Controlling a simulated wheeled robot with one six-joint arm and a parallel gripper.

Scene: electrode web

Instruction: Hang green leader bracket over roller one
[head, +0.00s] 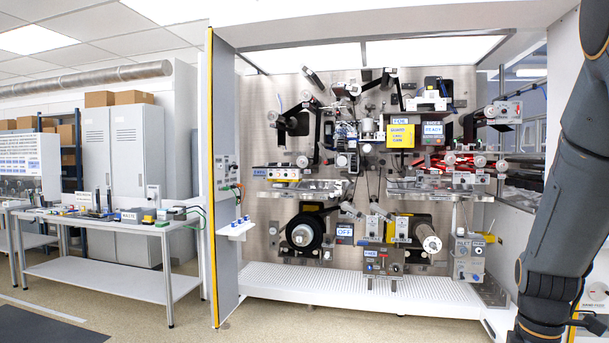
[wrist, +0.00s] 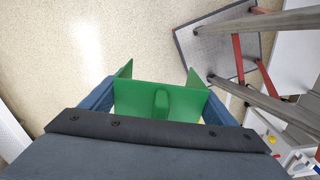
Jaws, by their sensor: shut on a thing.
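The green leader bracket (wrist: 160,100) shows in the wrist view as a bright green piece with a flat panel, upright side flaps and a rounded rib in the middle. My gripper (wrist: 162,92) is shut on it, with a blue finger at each side. The bracket is held above open floor, apart from the machine. In the head view the gripper and bracket are out of the picture. The web machine's back panel (head: 262,222) carries several rollers, reels and labels. I cannot tell which roller is roller one.
A white perforated ledge (head: 350,290) runs along the machine's foot. A workbench (head: 110,232) with small items stands at the left, grey cabinets (head: 125,150) behind it. In the wrist view, metal rails (wrist: 270,100) and a grey plate (wrist: 215,45) lie at the right; beige floor is clear at the upper left.

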